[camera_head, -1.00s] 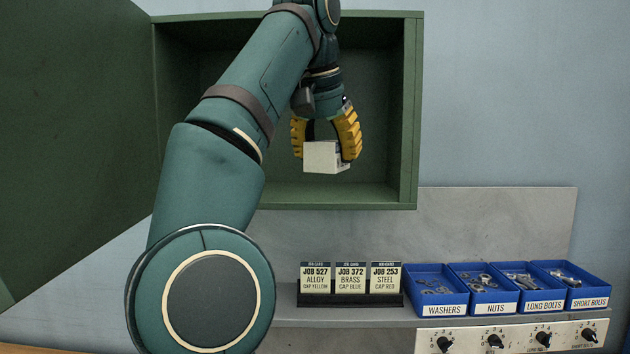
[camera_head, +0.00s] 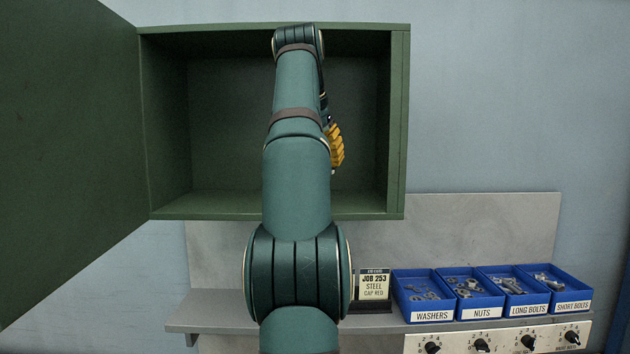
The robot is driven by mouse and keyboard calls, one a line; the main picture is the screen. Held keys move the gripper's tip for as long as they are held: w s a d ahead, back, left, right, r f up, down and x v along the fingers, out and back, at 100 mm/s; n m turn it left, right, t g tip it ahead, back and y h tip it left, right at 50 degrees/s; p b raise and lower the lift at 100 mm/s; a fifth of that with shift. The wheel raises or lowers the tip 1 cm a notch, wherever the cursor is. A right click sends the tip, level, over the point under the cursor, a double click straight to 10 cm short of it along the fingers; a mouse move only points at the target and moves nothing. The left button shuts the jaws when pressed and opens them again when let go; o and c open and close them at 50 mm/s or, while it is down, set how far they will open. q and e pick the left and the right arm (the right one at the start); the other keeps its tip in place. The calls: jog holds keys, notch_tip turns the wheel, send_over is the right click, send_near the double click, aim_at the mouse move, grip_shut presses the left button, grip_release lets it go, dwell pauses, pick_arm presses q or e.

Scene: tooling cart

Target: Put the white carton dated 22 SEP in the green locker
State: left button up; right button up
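The green locker (camera_head: 398,130) hangs on the wall with its door (camera_head: 70,150) swung open to the left. My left arm reaches up in front of it. Most of my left gripper (camera_head: 334,146) is hidden behind that arm; only part of a yellow finger shows, in front of the locker's opening and above its floor. A second ago this gripper held a small white carton; the carton is now hidden behind the arm, and so is the gap between the fingers. No date can be read. My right gripper is not in view.
Below the locker, a grey shelf (camera_head: 215,312) bears a JOB 253 card (camera_head: 374,285) and blue bins labelled washers (camera_head: 432,316), nuts, long bolts and short bolts. The arm hides the other cards. The visible locker interior looks empty.

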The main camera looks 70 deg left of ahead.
pick_arm(q)
jog(key=a+p, duration=0.1)
jog(key=a, duration=0.1)
jog(key=w+a+p, duration=0.1)
jog(key=a+p, duration=0.2)
jog(key=a, duration=0.1)
jog(key=shift+w+a+f, duration=0.25)
jog(key=shift+w+f, duration=0.1)
jog(key=shift+f, duration=2.5)
jog(key=shift+w+a+f, duration=0.1)
jog(key=shift+a+f, duration=0.2)
jog(key=shift+f, duration=0.3)
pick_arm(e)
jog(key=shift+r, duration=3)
pick_arm(q)
jog(key=o, duration=1.3)
jog(key=shift+f, duration=0.15)
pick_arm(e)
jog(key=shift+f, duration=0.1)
